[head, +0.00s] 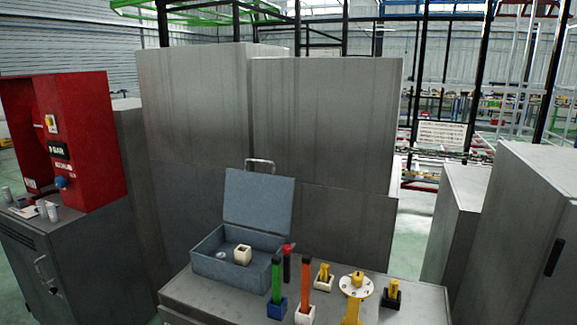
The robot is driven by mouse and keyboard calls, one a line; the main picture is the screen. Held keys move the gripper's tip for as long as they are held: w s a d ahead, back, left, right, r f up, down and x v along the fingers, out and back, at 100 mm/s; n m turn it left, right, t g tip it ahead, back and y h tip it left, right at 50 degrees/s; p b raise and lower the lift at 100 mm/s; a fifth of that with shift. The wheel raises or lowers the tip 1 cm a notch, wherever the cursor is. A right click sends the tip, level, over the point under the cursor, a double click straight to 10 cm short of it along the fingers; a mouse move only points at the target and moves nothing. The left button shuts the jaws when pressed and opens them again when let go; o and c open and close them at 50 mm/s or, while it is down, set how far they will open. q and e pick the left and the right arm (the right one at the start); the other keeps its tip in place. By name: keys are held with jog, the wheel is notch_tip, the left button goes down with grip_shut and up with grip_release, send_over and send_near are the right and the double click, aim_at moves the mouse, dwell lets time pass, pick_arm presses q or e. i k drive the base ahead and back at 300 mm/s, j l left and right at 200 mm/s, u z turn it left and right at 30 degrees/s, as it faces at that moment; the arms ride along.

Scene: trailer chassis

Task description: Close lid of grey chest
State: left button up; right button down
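The grey chest (240,272) stands on the left part of a grey metal table. Its lid (258,203) is raised, tilted slightly back, with a metal handle (260,162) at the top edge. A small white square block with an opening (242,254) sits inside the chest. Neither of my grippers shows in the head view.
On the table (195,299), right of the chest, stand a green-handled tool (276,280), an orange-handled tool (306,276), a red-topped tool (287,264) and a yellow piece with a white disc (356,287). Grey cabinets (325,120) rise behind. A red box (85,135) stands left.

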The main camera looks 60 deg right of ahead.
aim_at(261, 201)
jog(key=z, duration=1.7)
jog(key=j+z, duration=0.7)
jog(key=z, duration=0.15)
jog(key=i, duration=0.05)
